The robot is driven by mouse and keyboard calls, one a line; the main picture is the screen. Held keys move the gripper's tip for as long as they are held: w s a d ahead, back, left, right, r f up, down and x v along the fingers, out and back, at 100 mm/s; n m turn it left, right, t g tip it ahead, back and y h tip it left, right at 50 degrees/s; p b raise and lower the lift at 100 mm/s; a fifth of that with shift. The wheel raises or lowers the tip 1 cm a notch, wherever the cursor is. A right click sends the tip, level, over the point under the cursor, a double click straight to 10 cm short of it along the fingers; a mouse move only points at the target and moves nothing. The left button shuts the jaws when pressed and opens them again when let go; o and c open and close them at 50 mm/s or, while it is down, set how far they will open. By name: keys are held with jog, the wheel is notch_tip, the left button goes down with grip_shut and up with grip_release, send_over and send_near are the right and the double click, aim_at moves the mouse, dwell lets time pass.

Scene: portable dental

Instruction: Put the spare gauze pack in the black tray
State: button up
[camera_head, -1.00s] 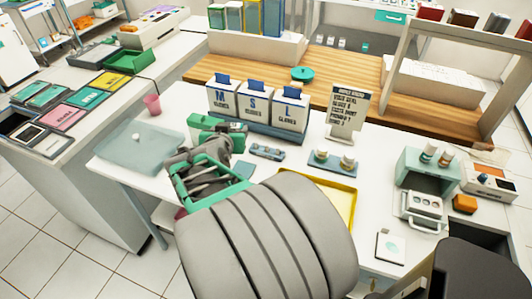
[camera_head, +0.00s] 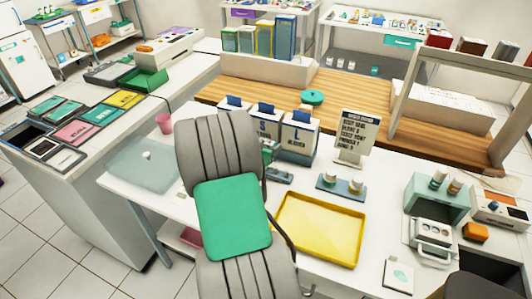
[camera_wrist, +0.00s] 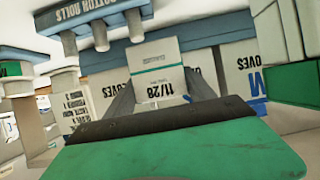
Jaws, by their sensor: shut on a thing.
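In the wrist view my gripper (camera_wrist: 160,98) is shut on a small white pack with a green top band and the print "11/28" (camera_wrist: 157,72), apparently the gauze pack. In the head view my arm hides the gripper and the pack. A dark, open, tray-like thing (camera_head: 497,262) lies at the lower right, partly cut off. I cannot tell which is the black tray.
A yellow tray (camera_head: 322,226) lies right of my arm. Glove boxes (camera_head: 297,133) and a sign (camera_head: 357,134) stand behind it, with a small blue holder (camera_head: 340,187) nearby. A teal box (camera_head: 437,197) is at right.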

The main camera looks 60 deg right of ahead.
jog(key=shift+w+d+f, duration=0.2)
jog(key=shift+f, duration=0.2)
jog(key=shift+w+d+f, duration=0.1)
jog(key=shift+f, duration=1.6)
jog(key=o, duration=0.8)
jog(key=shift+f, duration=0.1)
jog(key=o, duration=0.5)
